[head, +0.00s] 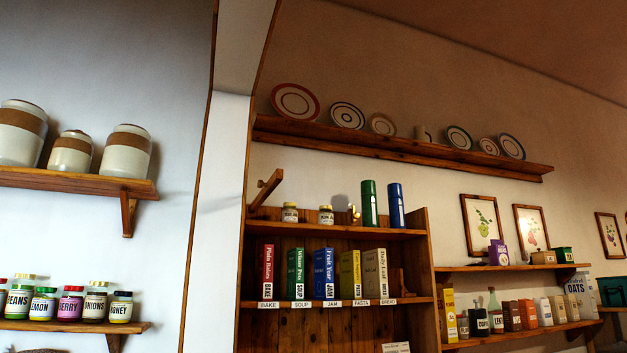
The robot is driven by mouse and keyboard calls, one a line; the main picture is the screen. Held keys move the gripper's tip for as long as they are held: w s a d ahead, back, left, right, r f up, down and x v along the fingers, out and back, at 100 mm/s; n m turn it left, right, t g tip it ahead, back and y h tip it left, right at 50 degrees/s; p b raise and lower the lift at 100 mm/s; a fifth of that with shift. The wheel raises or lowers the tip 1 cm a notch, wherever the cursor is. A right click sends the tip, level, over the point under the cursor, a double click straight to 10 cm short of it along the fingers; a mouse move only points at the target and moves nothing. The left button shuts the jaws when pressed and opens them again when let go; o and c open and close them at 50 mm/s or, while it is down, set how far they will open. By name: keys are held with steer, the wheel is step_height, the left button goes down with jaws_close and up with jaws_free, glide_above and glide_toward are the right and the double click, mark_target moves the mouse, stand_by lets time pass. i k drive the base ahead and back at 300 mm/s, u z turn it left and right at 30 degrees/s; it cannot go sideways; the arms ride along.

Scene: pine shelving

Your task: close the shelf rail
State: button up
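The shelf rail (265,190) appears to be the short-looking wooden bar at the left end of the bookcase's top shelf. It sticks out at an angle from the left side and does not lie across the front of the shelf. The pine bookcase (428,265) stands against the wall at the centre. A small brass piece (352,213), perhaps a catch, shows on the top shelf right of two jars; I cannot tell exactly what it is fixed to. My gripper is not in view.
On the top shelf stand two small jars (290,213), a green cylinder (369,203) and a blue cylinder (396,206). Labelled books (323,273) fill the shelf below. A plate shelf (400,148) hangs above. A white wall edge (215,220) stands close on the left.

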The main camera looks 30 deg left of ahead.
mark_target(277, 176)
steer(key=u, duration=1.25)
steer(key=i, duration=1.8)
steer(key=z, duration=0.25)
